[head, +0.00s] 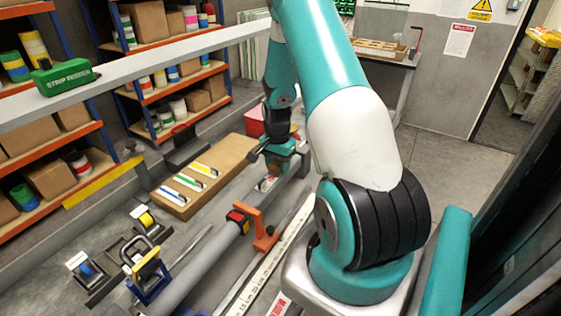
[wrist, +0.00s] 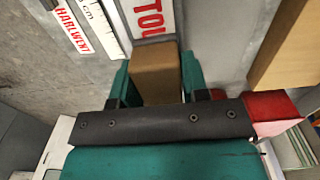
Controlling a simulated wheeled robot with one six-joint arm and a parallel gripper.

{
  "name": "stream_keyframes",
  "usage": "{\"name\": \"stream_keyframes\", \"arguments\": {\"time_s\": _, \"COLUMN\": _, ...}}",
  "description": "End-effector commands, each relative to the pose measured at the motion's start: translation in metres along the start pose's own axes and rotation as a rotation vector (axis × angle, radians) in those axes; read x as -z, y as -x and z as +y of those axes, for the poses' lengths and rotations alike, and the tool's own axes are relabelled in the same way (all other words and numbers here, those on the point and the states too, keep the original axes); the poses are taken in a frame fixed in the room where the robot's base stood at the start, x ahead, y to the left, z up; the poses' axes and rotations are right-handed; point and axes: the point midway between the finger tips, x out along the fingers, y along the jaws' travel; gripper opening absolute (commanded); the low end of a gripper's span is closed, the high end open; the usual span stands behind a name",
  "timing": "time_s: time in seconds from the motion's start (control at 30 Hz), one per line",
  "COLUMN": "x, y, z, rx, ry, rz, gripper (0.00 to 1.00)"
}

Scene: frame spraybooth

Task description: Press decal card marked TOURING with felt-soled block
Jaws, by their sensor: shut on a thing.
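My gripper (wrist: 155,85) is shut on a tan-brown block (wrist: 154,78), held between its two teal fingers. The block's underside, with any felt, is hidden. The decal card (wrist: 152,15) shows red letters "TOU" on white in the wrist view; the rest is cut off by the frame edge. The block is just below the card in that view, and I cannot tell whether they touch. In the head view my gripper (head: 281,158) is over the far part of the grey tube, and a small white card with red (head: 268,184) shows beside it.
An orange clamp (head: 262,228) stands on the grey tube (head: 212,258). A ruler (head: 262,270) lies alongside, with a HARLWENT card (wrist: 72,27) beside it. A tan board (head: 168,195) with coloured strips is left of the gripper. A red box (wrist: 272,112) is close to my gripper's right.

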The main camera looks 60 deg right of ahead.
Motion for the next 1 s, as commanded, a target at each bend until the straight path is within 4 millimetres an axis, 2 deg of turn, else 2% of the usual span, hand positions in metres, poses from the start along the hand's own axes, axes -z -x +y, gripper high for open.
{"name": "stream_keyframes", "arguments": {"time_s": 0.13, "x": -0.011, "y": 0.0, "z": 0.0, "rx": -0.001, "ry": 0.001, "rz": -0.002, "gripper": 0.23}}
{"name": "stream_keyframes", "arguments": {"time_s": 0.33, "x": -0.013, "y": 0.0, "z": 0.0, "rx": 0.0, "ry": -0.001, "rz": -0.001, "gripper": 0.23}}
{"name": "stream_keyframes", "arguments": {"time_s": 0.8, "x": 0.019, "y": -0.003, "z": 0.0, "rx": 0.0, "ry": -0.001, "rz": 0.0, "gripper": 0.23}}
{"name": "stream_keyframes", "arguments": {"time_s": 1.0, "x": 0.024, "y": -0.003, "z": 0.001, "rx": -0.001, "ry": -0.001, "rz": -0.001, "gripper": 0.23}}
